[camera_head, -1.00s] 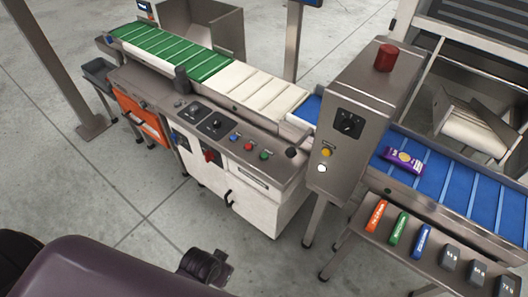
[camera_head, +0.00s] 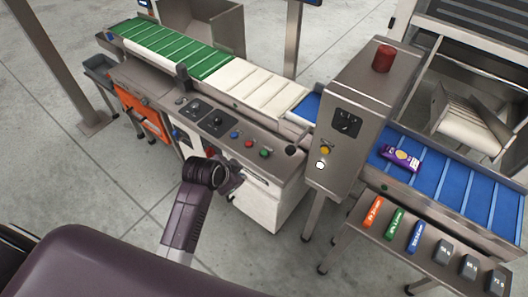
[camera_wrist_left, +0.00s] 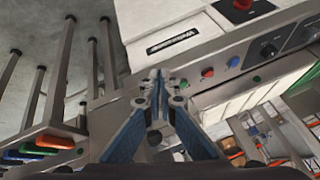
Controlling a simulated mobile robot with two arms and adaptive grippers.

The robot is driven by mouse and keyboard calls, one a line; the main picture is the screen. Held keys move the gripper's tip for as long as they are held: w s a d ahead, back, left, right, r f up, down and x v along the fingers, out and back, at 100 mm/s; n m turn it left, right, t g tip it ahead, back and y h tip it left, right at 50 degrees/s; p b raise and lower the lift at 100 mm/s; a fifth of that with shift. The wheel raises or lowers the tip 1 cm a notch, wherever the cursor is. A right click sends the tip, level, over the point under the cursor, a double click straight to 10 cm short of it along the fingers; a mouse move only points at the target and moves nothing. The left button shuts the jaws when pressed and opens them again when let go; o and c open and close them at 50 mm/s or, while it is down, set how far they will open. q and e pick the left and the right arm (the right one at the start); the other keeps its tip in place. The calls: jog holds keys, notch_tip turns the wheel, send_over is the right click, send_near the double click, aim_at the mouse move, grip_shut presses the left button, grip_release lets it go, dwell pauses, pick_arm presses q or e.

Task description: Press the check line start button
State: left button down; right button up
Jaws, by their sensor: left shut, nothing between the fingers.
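The control panel (camera_head: 225,132) carries a blue button (camera_head: 234,135), a red button (camera_head: 250,144) and a green button (camera_head: 264,153). The label that would name the start button is too small to read. My left gripper (camera_head: 236,182) is shut and empty, in front of the panel and below its buttons. In the left wrist view its fingertips (camera_wrist_left: 157,78) meet, and the green button (camera_wrist_left: 183,84) shows just beside them, with the red button (camera_wrist_left: 207,72) and blue button (camera_wrist_left: 233,62) further right. I cannot tell contact. My right gripper is out of view.
A steel cabinet (camera_head: 355,95) right of the panel has a yellow button (camera_head: 326,150), a white button (camera_head: 319,166) and a red beacon (camera_head: 384,59). A purple packet (camera_head: 401,158) lies on the blue belt (camera_head: 440,184). Open floor (camera_head: 100,190) is at left.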

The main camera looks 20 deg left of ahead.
pick_arm(q)
jog(key=w+d+r+m+t, duration=0.1)
jog(key=w+r+m, duration=0.1)
jog(key=w, duration=0.6)
jog(key=w+d+r+m+t+h, duration=0.1)
jog(key=w+r+m, duration=0.1)
jog(key=w, duration=0.7)
jog(key=shift+w, duration=0.15)
jog(key=shift+f, duration=0.15)
jog(key=b, duration=0.8)
send_over(263, 154)
notch_tip(263, 154, down, 7)
jog(key=shift+f, duration=0.2)
jog(key=shift+w+f, duration=0.1)
jog(key=shift+f, duration=0.55)
jog(key=shift+f, duration=0.1)
